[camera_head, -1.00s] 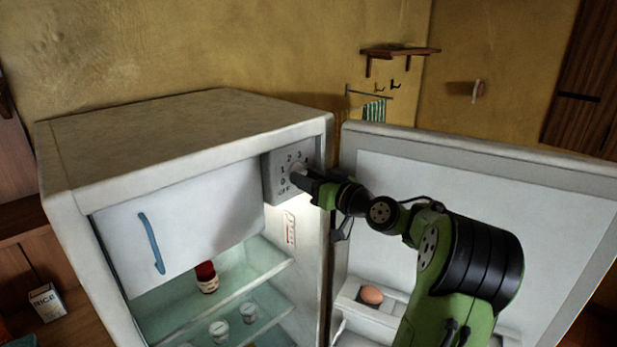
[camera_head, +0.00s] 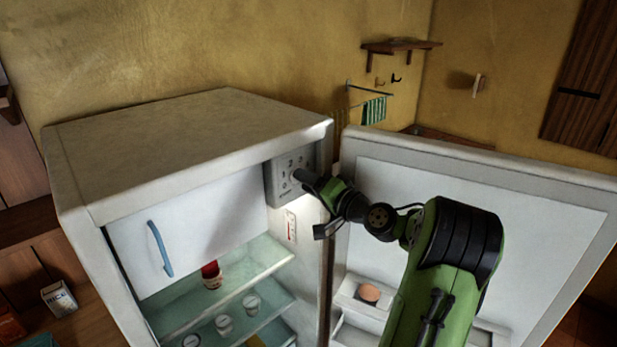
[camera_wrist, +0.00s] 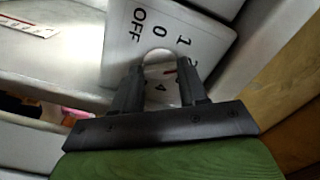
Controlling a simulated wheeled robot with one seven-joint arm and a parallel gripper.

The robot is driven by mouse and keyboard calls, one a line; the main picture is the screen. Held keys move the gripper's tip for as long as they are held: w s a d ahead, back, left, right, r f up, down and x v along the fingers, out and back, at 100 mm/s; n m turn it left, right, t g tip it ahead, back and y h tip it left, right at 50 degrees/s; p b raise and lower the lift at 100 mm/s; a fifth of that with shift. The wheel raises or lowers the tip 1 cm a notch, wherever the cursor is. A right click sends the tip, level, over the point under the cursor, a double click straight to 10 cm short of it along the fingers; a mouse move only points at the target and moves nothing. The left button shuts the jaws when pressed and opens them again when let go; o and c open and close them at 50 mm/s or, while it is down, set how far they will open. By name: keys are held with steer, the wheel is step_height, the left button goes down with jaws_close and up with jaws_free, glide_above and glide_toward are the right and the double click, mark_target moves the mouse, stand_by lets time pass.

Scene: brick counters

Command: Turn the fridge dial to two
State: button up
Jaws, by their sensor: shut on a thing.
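The fridge dial is a pale round knob (camera_wrist: 159,68) on a light grey panel (camera_head: 285,190) inside the open fridge, at its upper right. The panel carries OFF and numbers; OFF, 0 and 1 are clear in the wrist view, and the higher numbers are partly covered by my fingers. My gripper (camera_head: 302,177) reaches in from the right, and its two dark fingers, also in the wrist view (camera_wrist: 160,88), are closed on the sides of the dial. The dial's pointer is hidden, so I cannot tell its setting.
The fridge door (camera_head: 480,190) stands open at the right, behind my arm, with an egg (camera_head: 369,292) in its shelf. A white freezer flap (camera_head: 200,225) is left of the dial. Glass shelves (camera_head: 240,290) below hold several jars.

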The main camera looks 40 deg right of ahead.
steer(key=shift+m+p, duration=0.4)
steer(key=shift+m, duration=0.3)
steer(key=o, duration=1.1)
steer(key=shift+c, duration=0.2)
steer(key=shift+s, duration=0.1)
steer(key=s+b, duration=0.2)
steer(key=s, duration=1.3)
steer(key=shift+s+d, duration=0.25)
steer(key=shift+s, duration=0.05)
